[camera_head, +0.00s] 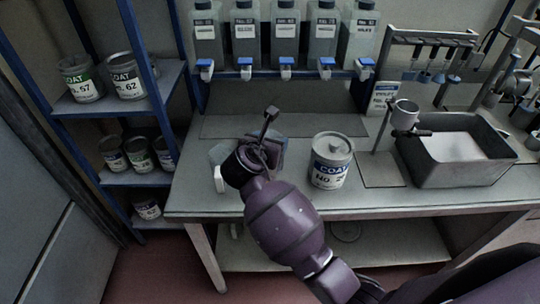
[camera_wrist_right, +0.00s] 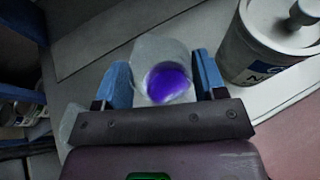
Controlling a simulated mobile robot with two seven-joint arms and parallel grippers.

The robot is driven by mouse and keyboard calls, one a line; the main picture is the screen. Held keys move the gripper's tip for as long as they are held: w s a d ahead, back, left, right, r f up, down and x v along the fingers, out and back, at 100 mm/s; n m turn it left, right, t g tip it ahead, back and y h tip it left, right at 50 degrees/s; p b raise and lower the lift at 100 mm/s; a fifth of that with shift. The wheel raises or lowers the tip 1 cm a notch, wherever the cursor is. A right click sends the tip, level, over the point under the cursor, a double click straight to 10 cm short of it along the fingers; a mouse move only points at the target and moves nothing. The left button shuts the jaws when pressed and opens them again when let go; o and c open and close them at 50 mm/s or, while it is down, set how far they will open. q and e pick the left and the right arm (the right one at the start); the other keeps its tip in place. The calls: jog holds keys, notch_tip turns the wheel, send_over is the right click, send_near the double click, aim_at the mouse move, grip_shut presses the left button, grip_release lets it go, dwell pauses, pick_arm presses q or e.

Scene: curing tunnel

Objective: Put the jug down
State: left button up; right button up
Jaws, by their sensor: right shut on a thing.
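The jug (camera_wrist_right: 158,50) is a pale, cloudy vessel with bright purple liquid (camera_wrist_right: 168,85) inside. My right gripper (camera_wrist_right: 163,76) is shut on it, with one blue finger on each side. In the head view my right gripper (camera_head: 262,148) is over the left part of the bench (camera_head: 400,199), left of a lidded can (camera_head: 329,170). There the gripper hides most or all of the jug. I cannot tell whether the jug's base touches the bench. My left gripper is not in view.
A pale object (camera_head: 219,165) shows just left of the gripper; what it is is unclear. A grey basin (camera_head: 453,177) and a stand with a small cup (camera_head: 404,114) are at the right. Several tapped bottles (camera_head: 285,35) line the back. A blue rack (camera_head: 115,105) holds cans at the left.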

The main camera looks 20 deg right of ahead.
notch_tip(320, 180, down, 4)
jog(key=shift+f+b, duration=0.1)
jog(key=shift+b, duration=0.25)
jog(key=shift+f, duration=0.1)
jog(key=shift+f, duration=0.1)
jog(key=o, duration=1.4)
jog(key=shift+o, duration=0.2)
